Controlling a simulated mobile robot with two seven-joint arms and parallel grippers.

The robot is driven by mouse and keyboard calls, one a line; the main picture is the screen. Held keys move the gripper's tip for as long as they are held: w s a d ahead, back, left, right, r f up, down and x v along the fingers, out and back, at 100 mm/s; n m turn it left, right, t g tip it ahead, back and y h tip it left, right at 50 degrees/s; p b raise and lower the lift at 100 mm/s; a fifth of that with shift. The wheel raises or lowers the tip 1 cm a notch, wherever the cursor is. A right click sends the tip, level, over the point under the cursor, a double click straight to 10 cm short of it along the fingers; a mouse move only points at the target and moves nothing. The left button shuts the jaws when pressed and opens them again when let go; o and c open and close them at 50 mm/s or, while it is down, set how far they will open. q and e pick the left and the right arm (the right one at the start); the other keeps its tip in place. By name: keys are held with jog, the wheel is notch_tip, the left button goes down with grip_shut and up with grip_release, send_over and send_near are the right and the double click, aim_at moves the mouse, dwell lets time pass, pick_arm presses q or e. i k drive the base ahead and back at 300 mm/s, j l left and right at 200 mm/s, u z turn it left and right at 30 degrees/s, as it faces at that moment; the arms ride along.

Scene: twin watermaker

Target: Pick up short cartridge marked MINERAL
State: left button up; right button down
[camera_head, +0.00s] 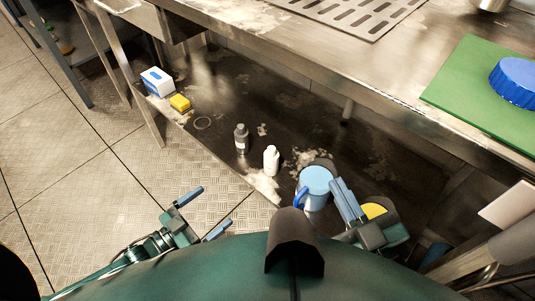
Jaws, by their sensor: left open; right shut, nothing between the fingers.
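I cannot make out a cartridge with a readable MINERAL mark in the head view. My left gripper (204,213) is open and empty at the lower left, over the tiled floor, its two blue fingers apart. My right gripper (346,200) is shut and empty at the lower right, beside a light blue bucket or jug (314,184) and in front of part of it. A grey bottle-like item (242,140) and a white one (271,160) stand on the dark lower shelf; their labels are too small to read.
A steel counter (250,30) overhangs the shelf. A blue-white box (157,81) and a yellow block (180,103) sit at the shelf's left. A blue round item (514,82) lies on a green board (460,75). A yellow item (374,210) shows beside my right gripper.

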aim_at(271, 155)
jog(key=k+j, duration=0.35)
jog(key=j, duration=0.15)
jog(key=k+j, duration=0.75)
jog(key=j, duration=0.3)
